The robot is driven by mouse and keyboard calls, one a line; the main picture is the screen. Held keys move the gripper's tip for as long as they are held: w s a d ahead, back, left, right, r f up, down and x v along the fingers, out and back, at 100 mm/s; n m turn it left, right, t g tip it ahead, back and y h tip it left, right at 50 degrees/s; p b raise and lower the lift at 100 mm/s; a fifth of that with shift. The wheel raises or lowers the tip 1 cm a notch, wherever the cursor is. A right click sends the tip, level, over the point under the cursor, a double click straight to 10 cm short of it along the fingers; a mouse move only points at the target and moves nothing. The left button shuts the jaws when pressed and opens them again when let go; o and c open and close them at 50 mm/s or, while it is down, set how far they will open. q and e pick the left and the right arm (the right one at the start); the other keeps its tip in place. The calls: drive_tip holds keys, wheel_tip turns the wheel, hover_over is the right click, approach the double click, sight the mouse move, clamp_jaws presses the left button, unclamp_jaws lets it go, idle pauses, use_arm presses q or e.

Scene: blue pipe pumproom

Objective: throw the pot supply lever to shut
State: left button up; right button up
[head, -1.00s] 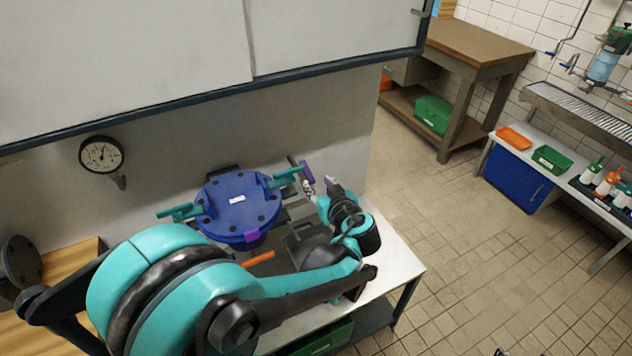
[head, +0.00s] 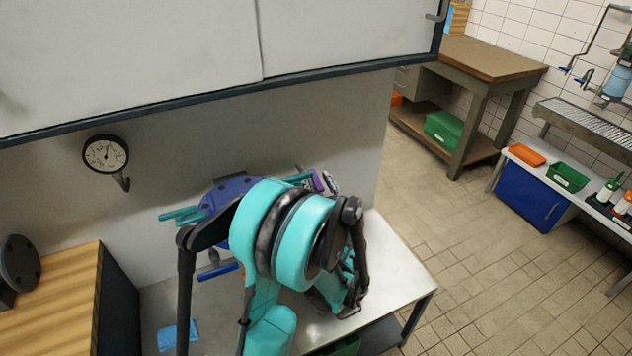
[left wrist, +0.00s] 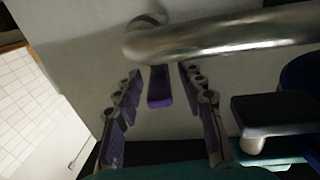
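A purple lever grip (left wrist: 159,92) lies between my left gripper's fingers in the left wrist view, just below a bent metal pipe (left wrist: 220,38). I take it to be the pot supply lever's handle. My left gripper (left wrist: 162,74) is open, with a finger on each side of the grip and gaps showing. In the head view the purple grip (head: 318,181) shows at the right of the blue pot (head: 228,186), close to the gripper's dark end (head: 330,182). My own arm hides most of the pot and the lever's shaft. My right gripper is not in view.
The pot stands on a pale bench (head: 393,260) against a grey wall panel. A round gauge (head: 106,154) is on the wall. Teal handles (head: 180,215) stick out left of the pot. A dark block (left wrist: 270,112) sits right of the gripper. Tiled floor at right is clear.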

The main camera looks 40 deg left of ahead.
use_arm(q)
drive_tip(key=shift+w+a, duration=0.4)
drive_tip(key=shift+a, duration=0.2)
clamp_jaws()
drive_tip(key=shift+m+t+h, duration=0.7)
drive_tip(key=shift+t, duration=0.1)
